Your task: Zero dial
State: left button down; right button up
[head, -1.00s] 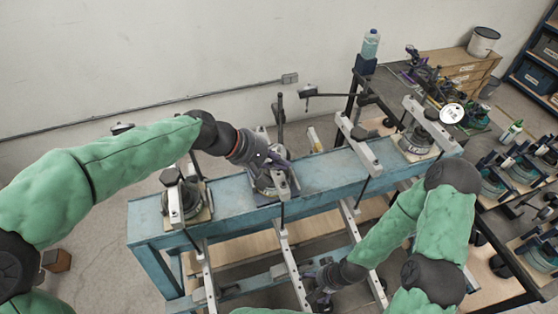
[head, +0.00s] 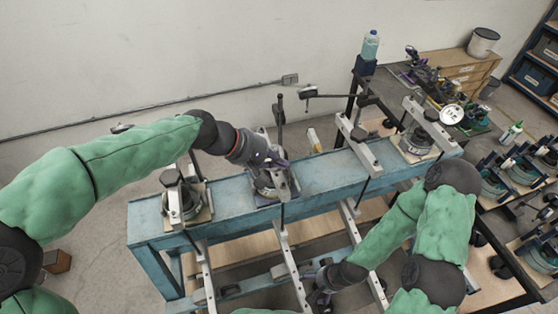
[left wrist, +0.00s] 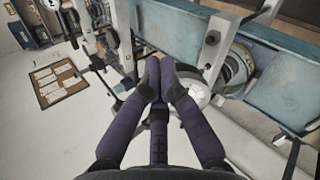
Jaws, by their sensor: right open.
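Part of a round fixture (left wrist: 238,68) shows just right of the fingers. My right gripper (head: 322,292) is open and low in front of the beam, near the lower bars; its fingers are small and partly hidden.
The blue beam (head: 320,175) carries further fixtures at its left (head: 184,205) and right (head: 416,143) ends. Dark lever arms stand behind it.

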pick_arm(q)
jog(key=shift+w+d+r, duration=0.1)
jog(key=shift+w+r, duration=0.1)
jog(key=shift+s+d+p, duration=0.15)
jog(key=shift+p, duration=0.2)
jog(key=p+v, duration=0.2)
jog(key=v, duration=0.4)
jog(key=shift+r, duration=0.15)
dwell(0.5)
jog(key=shift+s+d, duration=0.1)
dwell(0.4)
